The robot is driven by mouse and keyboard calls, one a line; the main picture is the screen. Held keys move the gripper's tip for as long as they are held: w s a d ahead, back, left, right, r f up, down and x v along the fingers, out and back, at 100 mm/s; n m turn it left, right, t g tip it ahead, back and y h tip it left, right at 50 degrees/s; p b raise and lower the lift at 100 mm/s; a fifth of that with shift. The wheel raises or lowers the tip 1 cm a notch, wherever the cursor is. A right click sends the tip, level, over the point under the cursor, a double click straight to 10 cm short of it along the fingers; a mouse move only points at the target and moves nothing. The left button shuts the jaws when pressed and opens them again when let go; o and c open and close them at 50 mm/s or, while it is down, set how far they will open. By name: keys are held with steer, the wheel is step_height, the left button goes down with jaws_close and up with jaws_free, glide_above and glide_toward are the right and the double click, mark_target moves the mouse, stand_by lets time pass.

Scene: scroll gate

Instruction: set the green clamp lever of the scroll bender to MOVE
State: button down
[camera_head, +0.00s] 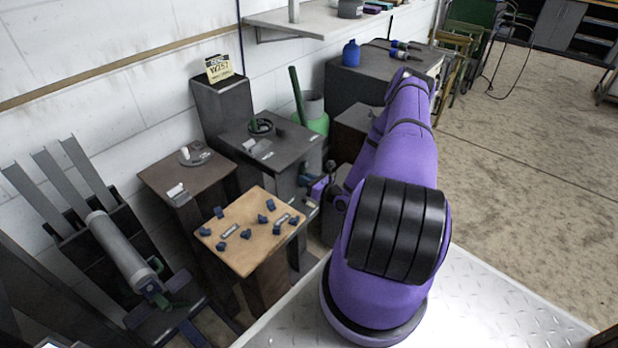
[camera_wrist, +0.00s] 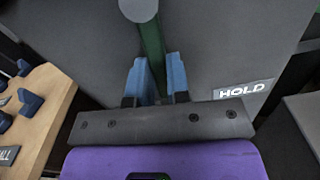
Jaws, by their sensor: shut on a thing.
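The green clamp lever (camera_wrist: 151,42) runs down from a grey round cap (camera_wrist: 138,8) across a dark grey panel in the wrist view. My gripper (camera_wrist: 161,80) has its two blue fingers on either side of the lever's lower part and is shut on it. A HOLD plate (camera_wrist: 243,90) is to the right of the lever; I see no MOVE label in this view. In the head view, the dark scroll bender stand (camera_head: 290,152) has a black ring on top, and my gripper (camera_head: 308,181) is at its right side, small and partly unclear.
A wooden-topped stand (camera_head: 245,257) with several blue pieces is in front of the bender, and its edge (camera_wrist: 50,105) shows at left in the wrist view. A brown stand (camera_head: 160,178) is to the left. A green cylinder (camera_head: 318,121) stands behind. Open floor (camera_head: 530,160) lies at right.

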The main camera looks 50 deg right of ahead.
steer(key=m, duration=0.1)
steer(key=a+m, duration=0.1)
steer(key=shift+s+a+r+m, duration=0.15)
steer(key=shift+m, duration=0.15)
steer(key=shift+a+r+m, duration=0.35)
steer(key=shift+a+m, duration=0.3)
steer(key=shift+m, duration=0.65)
steer(key=c, duration=1.1)
jaws_free()
steer(key=s, duration=1)
steer(key=shift+s+d, duration=0.4)
